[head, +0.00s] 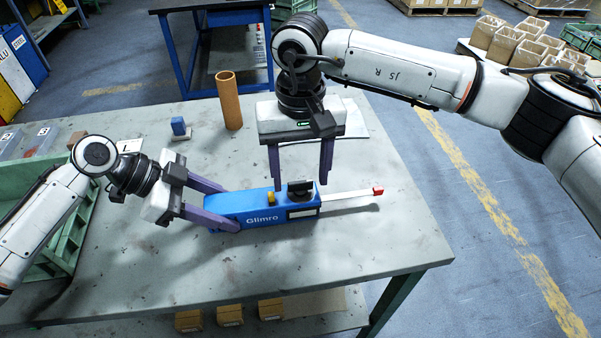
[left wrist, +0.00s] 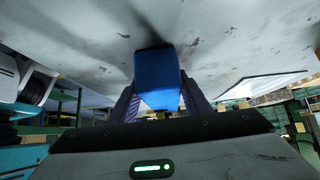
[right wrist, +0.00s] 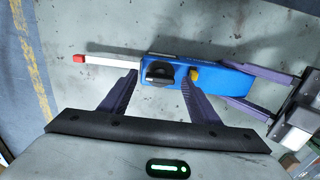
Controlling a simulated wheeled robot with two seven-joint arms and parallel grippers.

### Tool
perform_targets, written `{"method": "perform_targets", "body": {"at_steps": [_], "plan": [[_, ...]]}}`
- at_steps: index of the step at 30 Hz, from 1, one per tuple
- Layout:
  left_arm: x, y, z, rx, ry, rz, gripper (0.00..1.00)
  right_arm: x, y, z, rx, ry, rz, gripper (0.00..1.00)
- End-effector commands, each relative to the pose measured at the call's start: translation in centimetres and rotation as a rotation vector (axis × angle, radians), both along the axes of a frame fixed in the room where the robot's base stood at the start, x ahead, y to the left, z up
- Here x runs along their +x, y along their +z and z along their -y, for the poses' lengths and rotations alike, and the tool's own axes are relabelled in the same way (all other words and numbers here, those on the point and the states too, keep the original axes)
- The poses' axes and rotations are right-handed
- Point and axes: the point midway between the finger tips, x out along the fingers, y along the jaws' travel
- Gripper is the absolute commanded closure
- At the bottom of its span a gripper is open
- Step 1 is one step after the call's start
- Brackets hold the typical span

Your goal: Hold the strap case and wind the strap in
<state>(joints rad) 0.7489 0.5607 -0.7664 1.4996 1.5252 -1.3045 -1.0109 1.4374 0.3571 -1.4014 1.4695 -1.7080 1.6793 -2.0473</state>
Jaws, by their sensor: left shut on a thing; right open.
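The blue strap case (head: 265,216), marked "Glimro", lies on the grey table. It has a black winding knob (head: 300,190) and a yellow button (head: 271,197) on top. The white strap (head: 347,195) sticks out of its right end and ends in a red tip (head: 378,191). My left gripper (head: 222,207) is shut on the case's left end; the left wrist view shows the blue end (left wrist: 157,82) between its fingers. My right gripper (head: 299,180) is open above the case, its fingers on either side of the knob, which also shows in the right wrist view (right wrist: 158,72).
An orange-brown tube (head: 229,100) and a small blue block (head: 178,126) stand behind the case. A green crate (head: 75,225) is at the left edge. The table is clear to the right of the red tip and in front of the case.

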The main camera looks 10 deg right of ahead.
Motion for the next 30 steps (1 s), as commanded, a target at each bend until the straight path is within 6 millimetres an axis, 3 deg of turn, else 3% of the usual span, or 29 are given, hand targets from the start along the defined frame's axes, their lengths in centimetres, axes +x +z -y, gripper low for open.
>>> {"method": "perform_targets", "body": {"at_steps": [11,18,30], "plan": [[0.0,-0.01,0.01,0.0,0.0,0.0,0.9,0.0,-0.55,0.01,0.001,0.0,0.0,0.45],[0.0,-0.01,0.01,0.0,0.0,0.0,0.9,0.01,-0.52,0.01,0.001,-0.001,0.0,0.85],[0.0,-0.01,0.01,0.0,0.0,0.0,0.9,0.04,-0.5,0.01,0.0,-0.079,0.001,0.85]]}}
